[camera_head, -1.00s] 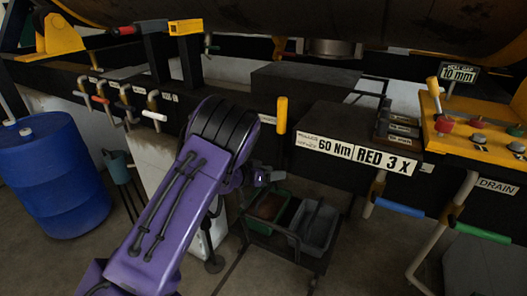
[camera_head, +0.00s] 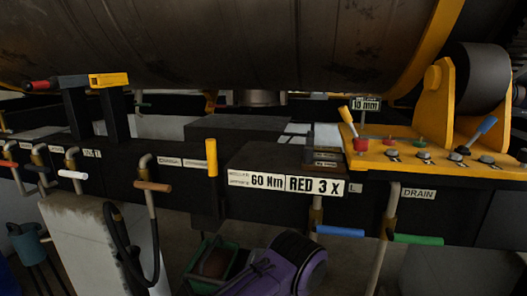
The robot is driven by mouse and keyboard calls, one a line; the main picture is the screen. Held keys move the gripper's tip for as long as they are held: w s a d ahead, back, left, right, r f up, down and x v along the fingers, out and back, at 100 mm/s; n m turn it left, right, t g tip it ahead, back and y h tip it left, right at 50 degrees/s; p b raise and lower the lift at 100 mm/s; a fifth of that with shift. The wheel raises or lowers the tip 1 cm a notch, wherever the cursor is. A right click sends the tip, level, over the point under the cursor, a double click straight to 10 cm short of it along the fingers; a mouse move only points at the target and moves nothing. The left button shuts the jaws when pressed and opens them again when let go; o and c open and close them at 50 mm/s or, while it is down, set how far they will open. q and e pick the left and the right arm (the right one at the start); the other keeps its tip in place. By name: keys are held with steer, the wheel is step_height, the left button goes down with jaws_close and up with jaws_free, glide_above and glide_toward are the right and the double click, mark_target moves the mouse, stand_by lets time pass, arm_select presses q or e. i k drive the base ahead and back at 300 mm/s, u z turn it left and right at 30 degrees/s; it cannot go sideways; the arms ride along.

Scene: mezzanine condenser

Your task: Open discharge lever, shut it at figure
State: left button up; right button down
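Several pipe levers hang along the black beam. A brown-handled lever (camera_head: 153,186) on a bent pipe is left of centre, with small labels (camera_head: 168,162) too blurred to read surely. A blue-handled lever (camera_head: 340,231) and a green-handled lever (camera_head: 418,239) are at right, the green one below a DRAIN label (camera_head: 419,194). I cannot tell surely which is the discharge lever. A small sign (camera_head: 365,103) reads 10 mm. Plates read 60 Nm (camera_head: 267,181) and RED 3 X (camera_head: 314,185).
A yellow panel (camera_head: 400,158) with knobs and small levers is at right. A yellow upright handle (camera_head: 211,157) stands at centre. White-handled (camera_head: 73,174) and other levers are at left. A large rusty drum (camera_head: 250,45) spans the top. A cart with a green bin (camera_head: 207,262) stands below.

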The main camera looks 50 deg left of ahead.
mark_target(211, 143)
steer(key=z, duration=0.1)
steer(key=k, duration=0.85)
steer(key=u, duration=0.8)
steer(key=i, duration=0.4)
